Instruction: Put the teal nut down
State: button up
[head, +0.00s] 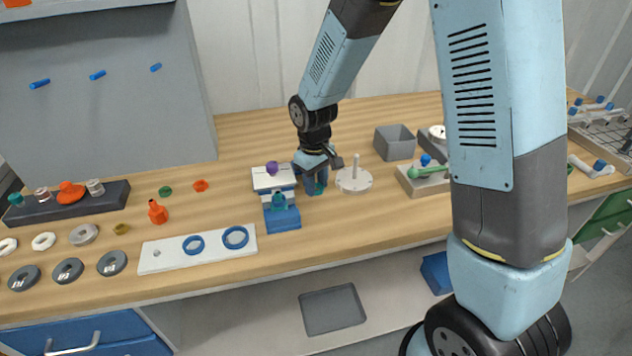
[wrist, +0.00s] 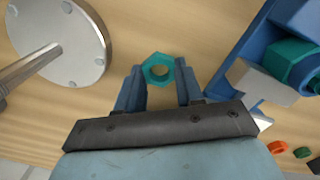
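The teal nut (wrist: 158,69) is a hexagonal ring with a round hole. In the wrist view it sits between the tips of my gripper (wrist: 160,82), with a blue finger against each side. In the head view my gripper (head: 316,184) points down low over the table, and a bit of the teal nut (head: 319,188) shows at its fingertips. It is between the blue stand and the round plate with a post. I cannot tell whether the nut touches the wood.
The round plate (head: 354,181) with its upright post is close right of my gripper. The blue stand (head: 283,219), carrying another teal part (head: 279,201), is close left. A grey bin (head: 395,142) stands behind right. Bare wood lies in front of my gripper.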

jog(key=o, duration=0.5)
jog(key=shift+c, duration=0.2)
notch_tip(320, 180, up, 12)
jog(key=shift+a, duration=0.15)
jog(key=s+d+r+m+t, duration=0.35)
jog(key=s+d+r, duration=0.25)
jog(key=d+r, duration=0.65)
jog(key=s+d+r+m+t, duration=0.1)
jog(key=s+d+r+m, duration=0.1)
jog(key=s+d, duration=0.3)
jog(key=s+d+r+m+t, duration=0.1)
jog(key=s+d+r+m, duration=0.1)
jog(key=s+d, duration=0.3)
jog(key=shift+s+d+m, duration=0.15)
jog(key=shift+s+m, duration=0.5)
jog(key=shift+s, duration=1.25)
